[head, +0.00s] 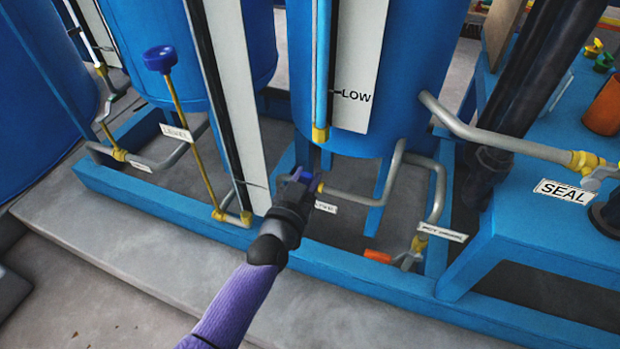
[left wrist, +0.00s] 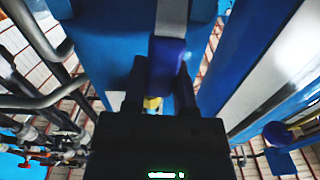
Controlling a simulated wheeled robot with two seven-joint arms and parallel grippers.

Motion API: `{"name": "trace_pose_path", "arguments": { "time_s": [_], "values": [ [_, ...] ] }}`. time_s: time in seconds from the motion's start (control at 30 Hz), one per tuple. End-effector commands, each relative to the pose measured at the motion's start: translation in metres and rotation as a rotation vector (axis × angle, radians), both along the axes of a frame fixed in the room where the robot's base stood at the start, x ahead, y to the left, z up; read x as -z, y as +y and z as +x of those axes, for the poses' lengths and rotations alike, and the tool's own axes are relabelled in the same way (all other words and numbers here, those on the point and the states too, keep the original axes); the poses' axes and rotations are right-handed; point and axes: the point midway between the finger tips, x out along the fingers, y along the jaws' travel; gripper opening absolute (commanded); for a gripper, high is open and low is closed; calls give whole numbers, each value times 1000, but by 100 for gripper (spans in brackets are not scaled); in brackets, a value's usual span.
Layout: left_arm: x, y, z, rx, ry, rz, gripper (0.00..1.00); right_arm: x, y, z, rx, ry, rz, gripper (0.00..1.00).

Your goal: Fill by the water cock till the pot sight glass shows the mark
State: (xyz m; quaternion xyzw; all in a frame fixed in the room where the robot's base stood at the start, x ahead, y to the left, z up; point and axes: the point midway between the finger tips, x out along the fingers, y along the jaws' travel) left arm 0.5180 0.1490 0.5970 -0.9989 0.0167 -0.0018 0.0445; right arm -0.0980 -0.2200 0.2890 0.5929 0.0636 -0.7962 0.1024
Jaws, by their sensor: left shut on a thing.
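The blue pot (head: 415,55) stands at upper center in the head view. Its sight glass (head: 322,75) is a light blue upright tube with a yellow foot, beside a white board (head: 360,60) with a black tick and the word LOW. I cannot tell a liquid level in the tube. My left gripper (head: 302,181) is shut on a blue valve handle (head: 306,174) below the pot, at a pipe with a partly hidden white tag (head: 325,207). The blue handle also shows between the fingers in the left wrist view (left wrist: 168,62). My right gripper is not in view.
A blue frame rail (head: 350,278) runs in front. An orange-handled valve (head: 378,256) with a tag (head: 442,232) sits low right. A LEVEL tag (head: 176,132) and a blue knob on a yellow stem (head: 160,59) are at left. A SEAL tag (head: 565,191) is at right.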

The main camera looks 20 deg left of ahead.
Motion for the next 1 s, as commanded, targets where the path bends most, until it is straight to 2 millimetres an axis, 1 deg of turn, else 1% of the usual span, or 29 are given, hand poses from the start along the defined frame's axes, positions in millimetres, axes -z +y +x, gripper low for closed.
{"name": "trace_pose_path", "arguments": {
  "time_s": [0.03, 0.13, 0.37, 0.4, 0.47, 0.5, 0.57, 0.87, 0.93, 1.0],
  "values": [
    [-2, 5, 0, 1, 4, -35, 0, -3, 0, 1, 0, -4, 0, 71],
    [0, 10, 0, 1, 7, -95, 0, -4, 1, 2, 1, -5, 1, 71],
    [1, 11, 0, 0, 8, -107, 0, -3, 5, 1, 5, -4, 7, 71],
    [1, 11, 0, 0, 8, -107, 37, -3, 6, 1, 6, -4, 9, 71],
    [1, 11, 0, 0, 8, -106, 50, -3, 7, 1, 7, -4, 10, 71],
    [1, 10, 0, 0, 8, -106, 58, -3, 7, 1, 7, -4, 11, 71],
    [0, 10, 0, 0, 8, -105, 71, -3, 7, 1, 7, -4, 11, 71],
    [-1, 10, -2, 1, 7, -104, 71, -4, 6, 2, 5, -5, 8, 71],
    [-4, 11, -10, 1, 6, -104, 71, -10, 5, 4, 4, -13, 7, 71],
    [-6, 11, -24, 0, 5, -104, 71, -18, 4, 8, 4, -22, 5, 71]
  ]
}}
